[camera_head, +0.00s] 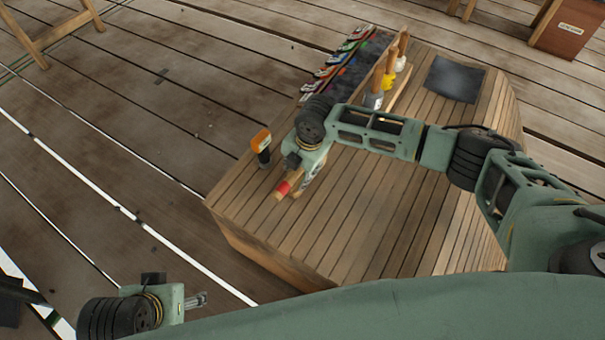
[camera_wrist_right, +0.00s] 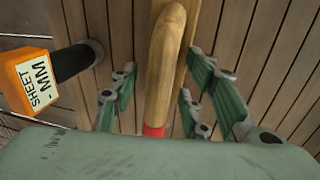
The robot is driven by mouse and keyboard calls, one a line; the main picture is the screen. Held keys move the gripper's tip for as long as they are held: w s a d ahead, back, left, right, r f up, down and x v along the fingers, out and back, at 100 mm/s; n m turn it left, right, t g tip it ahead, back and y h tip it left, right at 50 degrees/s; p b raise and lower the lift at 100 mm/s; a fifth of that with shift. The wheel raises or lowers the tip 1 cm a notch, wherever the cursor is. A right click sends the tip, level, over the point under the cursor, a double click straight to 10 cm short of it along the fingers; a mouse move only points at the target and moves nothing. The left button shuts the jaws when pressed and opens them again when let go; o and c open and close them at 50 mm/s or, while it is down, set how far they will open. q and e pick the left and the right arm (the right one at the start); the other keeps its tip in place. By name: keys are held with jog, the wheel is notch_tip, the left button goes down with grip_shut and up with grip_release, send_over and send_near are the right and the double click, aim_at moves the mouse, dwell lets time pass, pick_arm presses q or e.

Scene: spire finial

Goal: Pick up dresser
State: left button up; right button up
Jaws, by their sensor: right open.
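The dresser appears to be the wooden tool with a red band (camera_head: 284,187) lying on the slatted wooden bench (camera_head: 375,225). In the right wrist view its rounded wooden handle (camera_wrist_right: 165,65) runs between the fingers, with the red band at the near end. My right gripper (camera_head: 299,184) is over the tool, partly hiding it. In the wrist view its open fingers (camera_wrist_right: 160,85) stand on either side of the handle with gaps. My left gripper (camera_head: 197,300) is low at the left, away from the bench; its jaw state is unclear.
Several coloured tools (camera_head: 335,65) and upright wooden-handled items (camera_head: 378,85) are at the back. A dark sheet (camera_head: 454,79) lies back right. The bench front is clear.

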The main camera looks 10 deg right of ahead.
jog(key=shift+f, duration=0.1)
grip_shut()
dwell(0.4)
